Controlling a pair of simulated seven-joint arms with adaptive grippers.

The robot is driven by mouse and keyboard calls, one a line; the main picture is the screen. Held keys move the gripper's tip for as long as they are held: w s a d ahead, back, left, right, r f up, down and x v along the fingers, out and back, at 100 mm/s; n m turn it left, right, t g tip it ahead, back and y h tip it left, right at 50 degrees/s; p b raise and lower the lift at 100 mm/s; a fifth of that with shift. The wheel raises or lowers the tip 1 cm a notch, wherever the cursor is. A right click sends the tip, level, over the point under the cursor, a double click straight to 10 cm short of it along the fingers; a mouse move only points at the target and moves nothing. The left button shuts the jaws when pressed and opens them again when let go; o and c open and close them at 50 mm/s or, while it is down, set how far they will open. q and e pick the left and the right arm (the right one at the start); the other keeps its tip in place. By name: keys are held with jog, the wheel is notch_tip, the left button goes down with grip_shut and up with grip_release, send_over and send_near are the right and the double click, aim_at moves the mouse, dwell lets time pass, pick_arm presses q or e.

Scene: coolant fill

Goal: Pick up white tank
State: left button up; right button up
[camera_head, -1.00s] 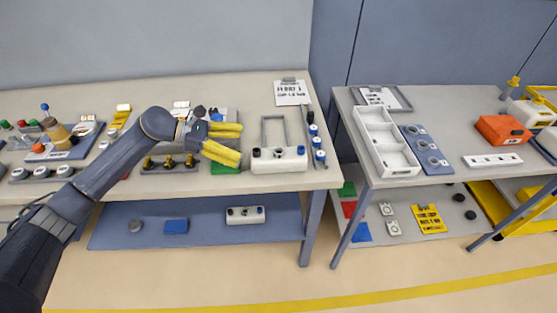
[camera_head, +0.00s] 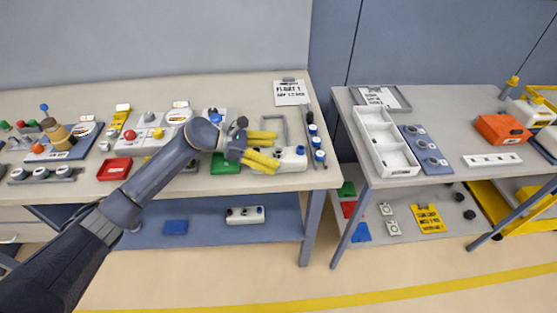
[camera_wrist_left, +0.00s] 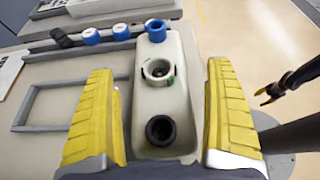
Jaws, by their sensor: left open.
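The white tank (camera_head: 293,160) sits at the front right of the left workbench, partly hidden by my left gripper (camera_head: 277,151). In the left wrist view the white tank (camera_wrist_left: 178,106) lies lengthwise between the two yellow fingers, with a blue cap at its far end, a ringed opening in the middle and a black cap at the near end. My left gripper (camera_wrist_left: 162,75) is open around it, with a visible gap on each side. What looks like my right gripper (camera_wrist_left: 270,94) shows small and dark with yellow tips at the right edge of the wrist view.
A grey rectangular frame (camera_wrist_left: 22,112) lies left of the tank. Several blue-capped parts (camera_head: 320,156) stand along the bench's right edge. A green tray (camera_head: 226,166) is left of the tank.

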pick_arm(q)
jog(key=shift+x, duration=1)
jog(key=c, duration=1.5)
jog(key=shift+r, duration=0.15)
jog(key=shift+c, duration=0.2)
